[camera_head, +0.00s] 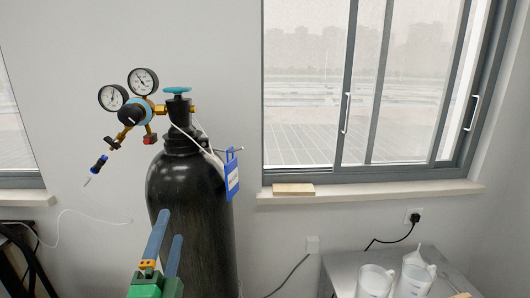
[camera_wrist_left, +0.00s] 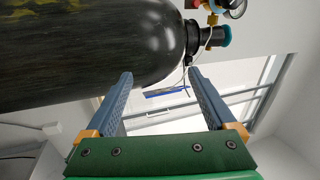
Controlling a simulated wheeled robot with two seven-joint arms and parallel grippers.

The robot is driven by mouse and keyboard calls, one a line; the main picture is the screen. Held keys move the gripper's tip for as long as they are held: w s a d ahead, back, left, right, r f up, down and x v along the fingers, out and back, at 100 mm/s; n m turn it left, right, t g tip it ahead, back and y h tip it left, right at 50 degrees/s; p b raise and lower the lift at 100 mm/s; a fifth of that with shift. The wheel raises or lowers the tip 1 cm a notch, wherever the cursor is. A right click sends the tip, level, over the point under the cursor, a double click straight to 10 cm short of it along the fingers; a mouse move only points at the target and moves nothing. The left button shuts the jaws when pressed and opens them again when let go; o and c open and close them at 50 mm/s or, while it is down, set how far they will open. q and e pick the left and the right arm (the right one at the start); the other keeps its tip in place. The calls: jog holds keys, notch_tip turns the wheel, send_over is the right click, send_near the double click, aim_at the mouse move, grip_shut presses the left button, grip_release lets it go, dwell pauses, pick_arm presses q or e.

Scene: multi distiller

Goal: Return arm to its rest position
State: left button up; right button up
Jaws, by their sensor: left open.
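My left gripper (camera_head: 166,240) reaches up from the bottom of the head view, in front of the lower body of a black gas cylinder (camera_head: 190,190). Its two blue-grey fingers are parted with nothing between them. In the left wrist view the open fingers of my left gripper (camera_wrist_left: 160,82) stand at either side, and the cylinder (camera_wrist_left: 90,45) fills the upper left beyond them. I cannot tell the exact gap between fingers and cylinder. My right gripper is not in view.
The cylinder carries a teal valve knob (camera_head: 178,90), two gauges (camera_head: 128,90) and a blue tag (camera_head: 231,175). A metal table (camera_head: 345,270) with white jugs (camera_head: 375,281) stands at the lower right. A wooden block (camera_head: 293,189) lies on the window sill (camera_head: 370,192).

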pick_arm(q)
jog(key=s+a+f+n+g, duration=0.1)
jog(key=s+f+n+g, duration=0.2)
jog(key=f, duration=0.4)
jog(key=s+a+f+n+g+y, duration=0.1)
jog(key=s+f+n+g, duration=0.1)
jog(key=f+n+g, duration=0.3)
jog(key=s+a+f+n+g, duration=0.1)
jog(key=s+f+n+g, duration=0.15)
jog(key=f, duration=0.55)
jog(key=s+d+f+n+g+h, duration=0.35)
jog(key=s+f+g, duration=0.45)
jog(key=s+f, duration=1)
jog(key=f, duration=0.9)
jog(key=s+a+f+g+y, duration=0.1)
jog(key=s+f+g, duration=0.1)
jog(key=s+f, duration=0.9)
jog(key=shift+s+a+f, duration=0.15)
jog(key=shift+s+a, duration=0.05)
jog(key=shift+s, duration=0.6)
